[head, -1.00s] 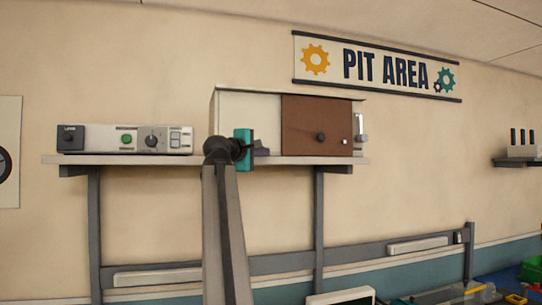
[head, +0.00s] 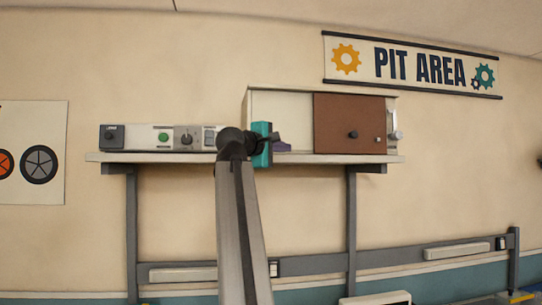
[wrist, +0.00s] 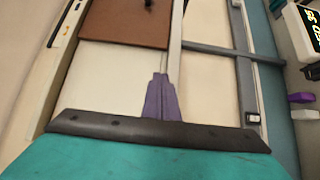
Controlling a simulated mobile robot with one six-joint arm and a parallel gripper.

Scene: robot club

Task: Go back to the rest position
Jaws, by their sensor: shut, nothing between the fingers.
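My gripper (head: 286,147) is raised in front of the wall shelf, at the left part of the white cabinet in the head view. Its teal body faces the camera and its purple fingers point right. In the wrist view my gripper (wrist: 161,78) shows its purple fingers together, with nothing between them. My grey arm rises from the bottom edge of the head view to the gripper. Contact with the shelf or cabinet cannot be told.
The shelf (head: 220,158) holds a control box (head: 148,138) and a white cabinet (head: 265,108) with a brown panel (head: 335,120). Below runs a grey wall rail (head: 310,262). A wheel poster (head: 50,120) hangs left. Bare wall lies right of the shelf.

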